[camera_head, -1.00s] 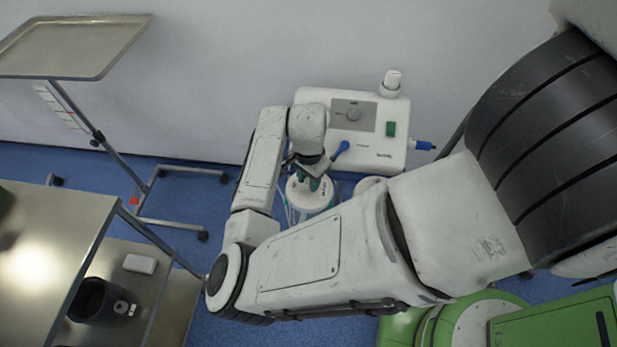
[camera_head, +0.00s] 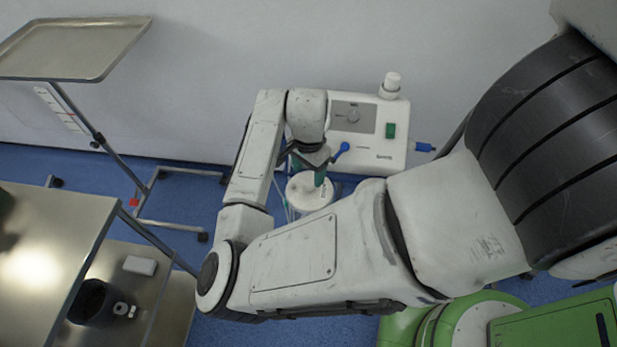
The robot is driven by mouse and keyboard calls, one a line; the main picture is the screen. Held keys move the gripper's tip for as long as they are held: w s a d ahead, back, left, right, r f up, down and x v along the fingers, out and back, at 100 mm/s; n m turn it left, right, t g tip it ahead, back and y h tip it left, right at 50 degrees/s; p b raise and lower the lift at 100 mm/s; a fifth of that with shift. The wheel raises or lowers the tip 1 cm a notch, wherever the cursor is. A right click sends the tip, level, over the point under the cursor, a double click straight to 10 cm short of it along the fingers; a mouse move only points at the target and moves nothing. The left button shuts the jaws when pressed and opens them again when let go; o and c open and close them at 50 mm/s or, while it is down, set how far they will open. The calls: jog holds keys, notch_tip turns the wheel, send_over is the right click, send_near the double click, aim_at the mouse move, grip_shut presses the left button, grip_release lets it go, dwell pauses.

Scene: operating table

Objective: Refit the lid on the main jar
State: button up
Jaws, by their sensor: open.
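The main jar's white round lid (camera_head: 308,192) sits beneath my gripper, in front of the white suction unit. The jar's body below it is mostly hidden by my arm. My gripper (camera_head: 308,170) is open and just above the lid, with green fingertips partly hidden by its own wrist. The lid appears level, but I cannot tell how it is seated on the jar.
The white suction unit (camera_head: 365,132) with a green switch and blue connector stands behind. A steel table (camera_head: 45,240) is at left, with a lower shelf holding a black container (camera_head: 88,300). A tray stand (camera_head: 75,50) is at back left. Tubes hang near the jar.

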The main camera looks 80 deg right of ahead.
notch_tip(320, 180, up, 6)
jog(key=shift+f, duration=0.1)
dwell(0.7)
jog(key=d+r+n+h, duration=0.4)
jog(key=d+r+n, duration=0.15)
jog(key=d, duration=0.25)
jog(key=n+t, duration=0.2)
jog(key=n, duration=1)
send_over(310, 182)
jog(key=w+a, duration=0.3)
jog(key=a, duration=0.2)
notch_tip(310, 182, down, 6)
jog(key=s+a+f+n+y, duration=0.2)
jog(key=s+a+f, duration=0.1)
jog(key=a, duration=0.4)
jog(key=s+a+f+n+g+y, duration=0.1)
jog(key=s+a+f+n, duration=0.2)
jog(key=a, duration=0.5)
jog(key=shift+s+f+y, duration=0.3)
jog(key=shift+f+y, duration=0.1)
jog(key=shift+f, duration=0.2)
